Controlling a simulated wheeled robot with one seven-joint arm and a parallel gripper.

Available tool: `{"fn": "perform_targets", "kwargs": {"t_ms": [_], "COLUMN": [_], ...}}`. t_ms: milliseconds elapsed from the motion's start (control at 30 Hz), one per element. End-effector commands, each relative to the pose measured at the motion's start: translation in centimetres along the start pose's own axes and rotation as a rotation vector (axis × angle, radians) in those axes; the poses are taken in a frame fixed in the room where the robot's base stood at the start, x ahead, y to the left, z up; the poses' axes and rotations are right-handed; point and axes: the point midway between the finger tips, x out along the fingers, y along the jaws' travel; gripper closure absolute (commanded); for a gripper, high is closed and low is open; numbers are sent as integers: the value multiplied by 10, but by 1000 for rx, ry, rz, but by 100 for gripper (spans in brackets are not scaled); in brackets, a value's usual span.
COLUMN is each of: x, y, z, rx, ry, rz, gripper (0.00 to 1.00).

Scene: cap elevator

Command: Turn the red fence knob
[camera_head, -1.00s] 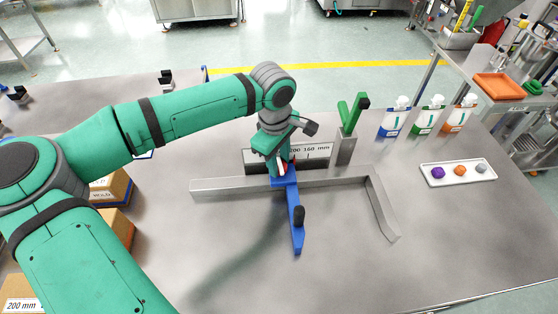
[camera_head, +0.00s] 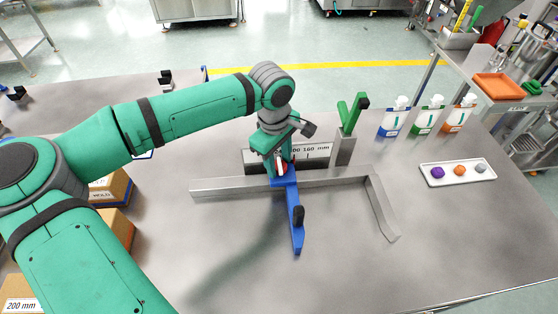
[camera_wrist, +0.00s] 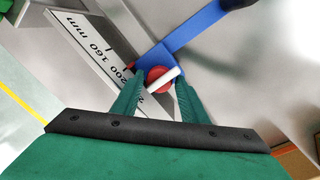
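The red fence knob (camera_wrist: 156,74) is round with a white bar across it. It sits by the blue fence arm (camera_wrist: 190,36) in the wrist view. The blue arm (camera_head: 296,225) lies over the grey fence rail (camera_head: 225,186) in the head view and carries a black handle (camera_head: 298,214). My gripper (camera_wrist: 161,80) is at the knob, with one green finger on each side. The fingers are apart, and a narrow gap shows beside the red disc. The white bar's end comes close to the right finger; contact is unclear. In the head view my gripper mostly hides the knob.
A scale plate (camera_head: 315,152) marked in mm stands behind the rail. A green lever on a grey post (camera_head: 345,150) stands to its right. Pouches (camera_head: 393,120) and a white tray (camera_head: 458,182) are farther right. Boxes (camera_head: 118,228) stand left. The front table is clear.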

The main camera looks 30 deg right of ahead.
Motion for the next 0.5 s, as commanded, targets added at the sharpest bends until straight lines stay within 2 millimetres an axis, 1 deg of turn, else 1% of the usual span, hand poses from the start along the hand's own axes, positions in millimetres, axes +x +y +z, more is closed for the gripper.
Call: {"fn": "perform_targets", "kwargs": {"t_ms": [167,267,500], "x": [-7,-21,-67], "y": [0,1,0], "z": [0,0,0], "rx": [0,1,-1], "ry": [1,3,3], "rz": [0,1,1], "gripper": [60,60,60]}}
